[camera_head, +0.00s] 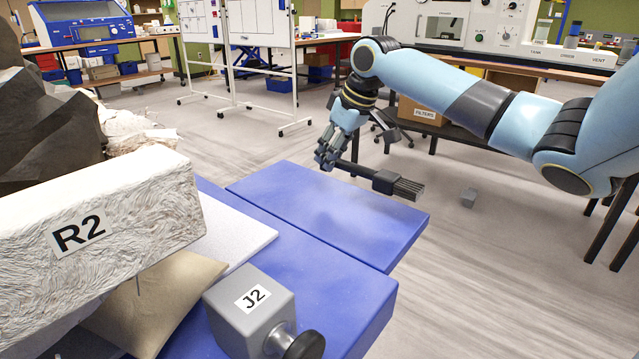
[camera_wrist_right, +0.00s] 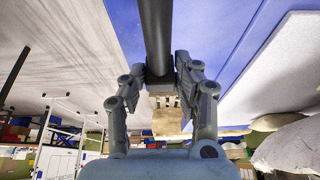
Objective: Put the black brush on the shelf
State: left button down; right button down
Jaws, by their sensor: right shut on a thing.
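The black brush (camera_head: 385,184) has a dark handle and a block head with grey bristles. My right gripper (camera_head: 328,163) is shut on the handle's end, and the brush sticks out to the right above a blue surface. In the right wrist view the dark handle (camera_wrist_right: 156,35) runs up from between the fingers of the right gripper (camera_wrist_right: 172,88). The flat blue panel (camera_head: 290,195) beneath the brush may be the shelf. The brush appears held above it, though the exact gap is hard to tell. My left gripper is not in view.
A grey block marked J2 (camera_head: 232,318) with a knob stands on the nearer blue surface (camera_head: 330,280). A white block marked R2 (camera_head: 150,205) and a tan cushion (camera_head: 165,300) are at the left.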

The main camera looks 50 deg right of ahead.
jog(key=w, duration=0.1)
jog(key=w+f, duration=0.2)
jog(key=shift+w+a, duration=0.1)
jog(key=shift+a, duration=0.2)
notch_tip(320, 180, down, 4)
jog(key=shift+b, duration=0.55)
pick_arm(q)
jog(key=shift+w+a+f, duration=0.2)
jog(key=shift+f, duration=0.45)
pick_arm(e)
jog(key=c, duration=1)
grip_release()
jog(key=shift+o, duration=0.2)
jog(key=p+v, duration=0.2)
jog(key=v, duration=1)
jog(key=shift+r, duration=0.1)
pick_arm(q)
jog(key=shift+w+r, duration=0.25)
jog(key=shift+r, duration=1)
